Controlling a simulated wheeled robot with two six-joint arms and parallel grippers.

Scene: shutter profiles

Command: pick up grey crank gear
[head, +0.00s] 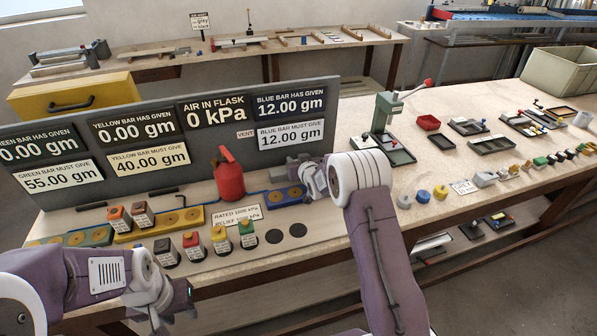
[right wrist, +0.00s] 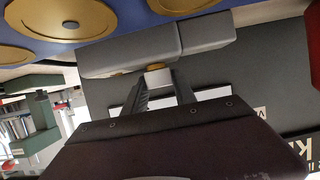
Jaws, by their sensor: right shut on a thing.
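A grey two-part piece, which looks like the grey crank gear (right wrist: 125,56), has a small pale stub between the dark fingers of my right gripper (right wrist: 158,88). In the head view my right gripper (head: 312,182) is over the right end of the blue bar, and the grey piece (head: 279,173) shows to its left, partly hidden. I cannot tell whether it touches the bar. My left gripper (head: 186,297) is low at the bench's front edge, away from that piece. Its fingers are not clear.
A red flask (head: 229,178) stands just left of my right gripper. The grey sign panel (head: 345,98) is close behind. Coloured capped blocks (head: 193,246) stand in front. A green press (head: 385,125), trays (head: 492,146) and a row of small parts (head: 487,178) lie to the right.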

